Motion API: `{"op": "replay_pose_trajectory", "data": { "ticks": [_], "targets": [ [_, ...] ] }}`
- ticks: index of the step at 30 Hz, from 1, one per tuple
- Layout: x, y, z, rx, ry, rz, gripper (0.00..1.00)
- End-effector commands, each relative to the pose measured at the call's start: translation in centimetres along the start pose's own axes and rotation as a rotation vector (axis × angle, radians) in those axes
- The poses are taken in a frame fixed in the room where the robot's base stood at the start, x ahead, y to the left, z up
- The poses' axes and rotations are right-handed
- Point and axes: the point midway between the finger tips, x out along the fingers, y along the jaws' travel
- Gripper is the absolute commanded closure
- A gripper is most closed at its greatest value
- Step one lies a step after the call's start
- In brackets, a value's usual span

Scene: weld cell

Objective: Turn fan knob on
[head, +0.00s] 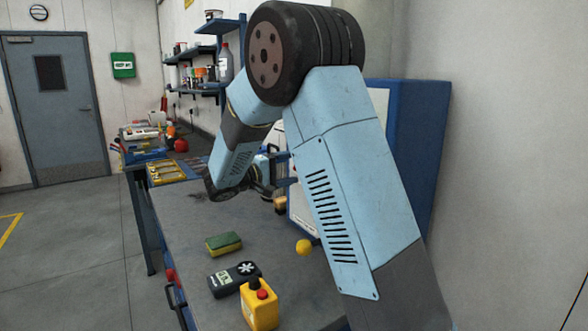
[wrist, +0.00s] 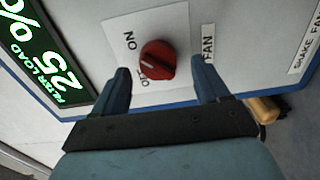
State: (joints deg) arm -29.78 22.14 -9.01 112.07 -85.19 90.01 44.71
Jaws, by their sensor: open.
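The fan knob (wrist: 158,60) is a red round knob with a pale pointer line, on a white panel plate with lettering, part of it hidden by the knob. A label reading FAN (wrist: 208,43) is beside the plate. The pointer aims to the left in the wrist view, between the two words. My gripper (wrist: 162,75) is open, with one blue finger on each side of the knob; I cannot tell whether either touches it. In the head view my gripper (head: 278,180) is at the panel, and my arm hides the knob.
A green screen (wrist: 42,45) reads filter load 25 %. On the bench (head: 200,250) are a sponge (head: 223,243), a black meter (head: 233,279), a yellow box with a red button (head: 259,305) and a yellow ball (head: 303,247).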

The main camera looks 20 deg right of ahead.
Motion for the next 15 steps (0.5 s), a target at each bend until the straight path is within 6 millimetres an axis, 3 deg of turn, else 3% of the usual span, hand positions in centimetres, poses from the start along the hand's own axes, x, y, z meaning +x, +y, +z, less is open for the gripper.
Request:
{"op": "replay_pose_trajectory", "data": {
  "ticks": [15],
  "targets": [
    [-9.7,-0.2,-0.1,-0.002,0.002,0.001,0.25]
  ]
}}
